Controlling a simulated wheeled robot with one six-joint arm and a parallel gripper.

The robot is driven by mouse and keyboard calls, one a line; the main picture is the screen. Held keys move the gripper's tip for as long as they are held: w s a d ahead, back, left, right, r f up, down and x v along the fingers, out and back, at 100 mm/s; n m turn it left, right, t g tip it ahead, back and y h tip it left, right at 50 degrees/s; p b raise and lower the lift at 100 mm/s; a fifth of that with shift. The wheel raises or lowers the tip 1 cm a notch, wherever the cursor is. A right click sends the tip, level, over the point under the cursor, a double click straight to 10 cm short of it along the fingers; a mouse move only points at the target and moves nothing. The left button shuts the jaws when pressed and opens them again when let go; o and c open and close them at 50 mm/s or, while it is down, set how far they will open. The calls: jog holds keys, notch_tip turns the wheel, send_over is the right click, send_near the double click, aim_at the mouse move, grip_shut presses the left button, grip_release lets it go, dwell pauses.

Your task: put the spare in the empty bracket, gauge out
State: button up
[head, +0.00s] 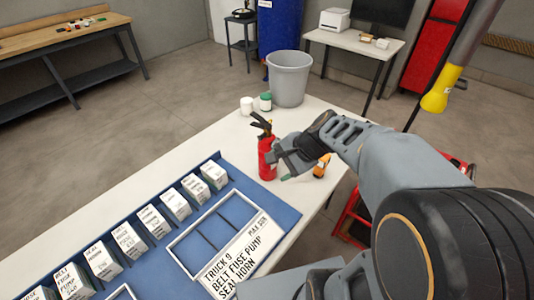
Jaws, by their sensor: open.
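A small red fire extinguisher (267,160) with a black top stands upright on the white table. It is the only extinguisher I see, and I cannot make out its gauge. My gripper (279,166) is open at the extinguisher's right side. Its fingers overlap the extinguisher's right edge in the head view, and I cannot tell whether they touch it. I see no empty bracket in this view.
A blue mat (282,212) holds a row of labelled white boxes, a divided tray and a "TRUCK 9" card (240,258). A grey bin (289,78), white jar (247,105), green-lidded jar (265,102) and orange object (321,165) are nearby. Floor is open beyond the table.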

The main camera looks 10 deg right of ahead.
jog(key=w+d+m+t+y, duration=0.2)
jog(key=w+d+m, duration=0.1)
jog(key=w+m, duration=0.4)
jog(key=m+t, duration=0.4)
jog(key=m, duration=0.5)
send_near(271, 127)
jog(key=shift+m+t, duration=0.3)
jog(key=shift+t, duration=0.1)
jog(key=shift+s+f+p+x, duration=0.15)
jog(key=shift+p+x, duration=0.4)
jog(key=shift+x, duration=1.45)
jog(key=shift+f+p+x, duration=0.15)
jog(key=shift+p+x, duration=0.45)
jog(key=shift+x, duration=1.4)
jog(key=shift+s+f+p+x, duration=0.15)
jog(key=shift+p+x, duration=0.4)
jog(key=shift+x, duration=1.45)
grip_shut()
jog(key=shift+w+r, duration=0.15)
jog(key=shift+r, duration=0.05)
